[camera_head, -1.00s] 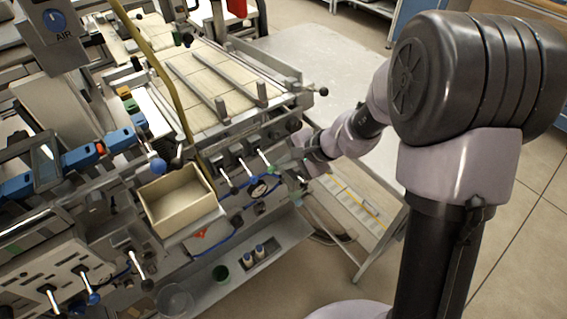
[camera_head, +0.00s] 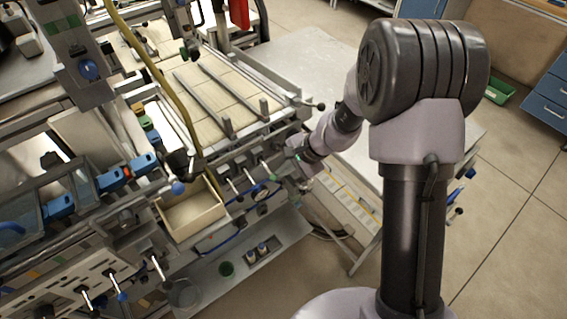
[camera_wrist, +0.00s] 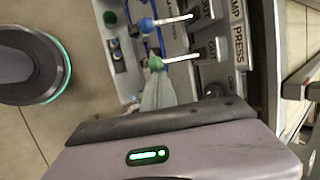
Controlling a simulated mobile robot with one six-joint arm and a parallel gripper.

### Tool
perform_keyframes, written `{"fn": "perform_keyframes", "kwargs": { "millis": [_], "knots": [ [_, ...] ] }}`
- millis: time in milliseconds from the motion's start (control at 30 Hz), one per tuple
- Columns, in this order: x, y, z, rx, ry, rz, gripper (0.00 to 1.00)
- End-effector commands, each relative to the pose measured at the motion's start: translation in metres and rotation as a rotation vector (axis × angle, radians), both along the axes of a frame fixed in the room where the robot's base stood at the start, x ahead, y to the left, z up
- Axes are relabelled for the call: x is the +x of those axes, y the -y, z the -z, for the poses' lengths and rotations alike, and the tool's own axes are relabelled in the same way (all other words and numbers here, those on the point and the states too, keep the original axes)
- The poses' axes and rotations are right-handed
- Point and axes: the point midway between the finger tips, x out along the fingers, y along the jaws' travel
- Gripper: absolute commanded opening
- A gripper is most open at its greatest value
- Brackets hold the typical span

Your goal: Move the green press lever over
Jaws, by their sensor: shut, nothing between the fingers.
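The green press lever (camera_wrist: 156,62) shows in the wrist view as a green ball on a pale metal stem, which runs right to the panel near the PRESS label (camera_wrist: 238,43). My gripper (camera_wrist: 157,77) is shut and empty, its fingertips right beside the green ball. I cannot tell whether they touch it. In the head view my gripper (camera_head: 287,172) is at the machine's front panel, beside the row of levers; the green ball is too small to make out clearly there.
A blue-knobbed lever (camera_wrist: 147,24) sits close beside the green one. In the head view a cream open bin (camera_head: 193,213) stands left of the levers, with a lower shelf (camera_head: 215,290) beneath. A grey table (camera_head: 310,65) lies behind my arm. Floor on the right is open.

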Motion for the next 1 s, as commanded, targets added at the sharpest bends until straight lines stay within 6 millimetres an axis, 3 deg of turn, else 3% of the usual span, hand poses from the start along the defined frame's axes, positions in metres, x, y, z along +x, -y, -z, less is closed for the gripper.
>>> {"fn": "perform_keyframes", "kwargs": {
  "millis": [33, 300, 700, 1000],
  "knots": [
    [0.0, -0.001, -0.013, -0.011, -0.018, -0.003, 0.0],
    [0.0, -0.002, -0.033, -0.108, -0.161, -0.005, 0.0],
    [0.003, -0.003, -0.026, -0.153, -0.228, -0.001, 0.0],
    [0.003, -0.002, -0.038, -0.152, -0.228, 0.0, 0.0]
  ]
}}
